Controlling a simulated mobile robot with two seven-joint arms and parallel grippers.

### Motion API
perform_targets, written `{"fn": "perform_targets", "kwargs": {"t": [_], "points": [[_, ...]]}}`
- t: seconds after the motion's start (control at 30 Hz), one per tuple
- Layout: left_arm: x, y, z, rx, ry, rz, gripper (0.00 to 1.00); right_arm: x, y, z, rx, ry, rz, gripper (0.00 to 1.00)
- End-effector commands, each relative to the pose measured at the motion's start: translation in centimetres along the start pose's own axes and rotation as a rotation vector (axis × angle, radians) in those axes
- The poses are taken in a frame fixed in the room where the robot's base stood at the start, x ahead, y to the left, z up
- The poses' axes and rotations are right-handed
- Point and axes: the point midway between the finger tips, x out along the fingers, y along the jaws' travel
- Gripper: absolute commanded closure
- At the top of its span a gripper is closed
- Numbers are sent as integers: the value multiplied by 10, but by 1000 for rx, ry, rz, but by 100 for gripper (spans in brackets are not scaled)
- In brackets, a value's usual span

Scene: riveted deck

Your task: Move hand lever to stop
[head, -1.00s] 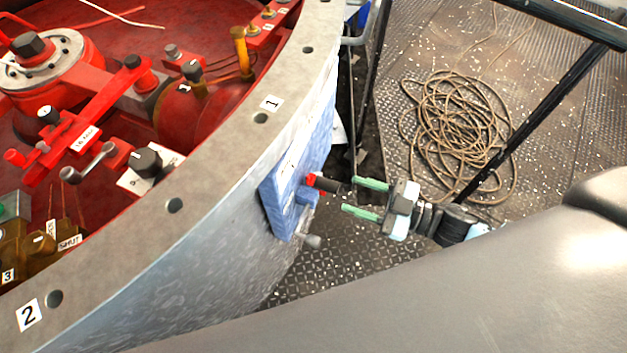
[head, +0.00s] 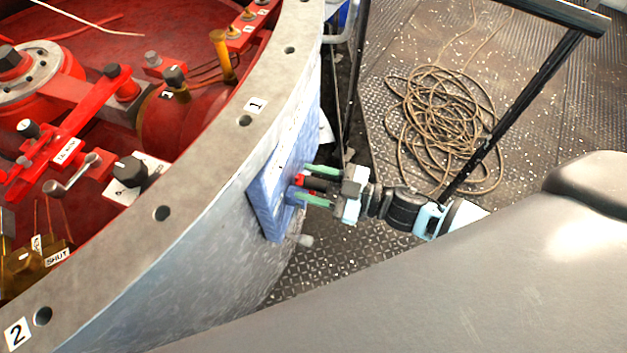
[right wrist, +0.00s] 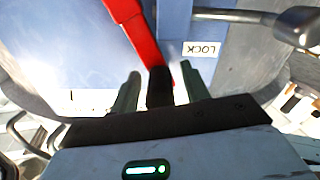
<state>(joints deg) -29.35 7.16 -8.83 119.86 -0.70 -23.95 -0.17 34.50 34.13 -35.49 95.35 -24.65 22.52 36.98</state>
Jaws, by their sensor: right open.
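The hand lever (head: 300,180) is a red arm with a black grip, mounted on a blue plate (head: 262,205) on the outside of the grey curved wall. My right gripper (head: 304,184) is at the lever with its green fingers open. In the right wrist view the red lever arm (right wrist: 142,35) runs down to its black grip (right wrist: 160,88), which stands between the two fingers with gaps beside it. A LOCK label (right wrist: 203,49) shows upside down on the blue plate, right of the lever. No stop label is readable. My left gripper is not in view.
The grey rim (head: 200,170) borders a red basin with valves and knobs. A metal rod with a rounded end (right wrist: 298,27) juts out right of the lever in the wrist view. Coiled rope (head: 445,125) lies on the deck behind a black rail (head: 520,105).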

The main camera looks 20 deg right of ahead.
Motion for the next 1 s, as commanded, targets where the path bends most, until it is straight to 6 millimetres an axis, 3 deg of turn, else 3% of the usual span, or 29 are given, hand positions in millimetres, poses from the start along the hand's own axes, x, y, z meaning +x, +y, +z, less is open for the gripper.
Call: {"fn": "perform_targets", "kwargs": {"t": [0.17, 0.5, 0.77, 1.0], "points": [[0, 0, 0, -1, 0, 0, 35, 0, 0, 0, 0, 0, 0, 57], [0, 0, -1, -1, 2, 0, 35, 0, 0, 0, 1, 0, 0, 100], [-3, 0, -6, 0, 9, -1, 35, 0, 5, -2, 25, 0, 1, 100], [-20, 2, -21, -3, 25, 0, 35, 0, 47, -8, 233, 0, 6, 100]]}}
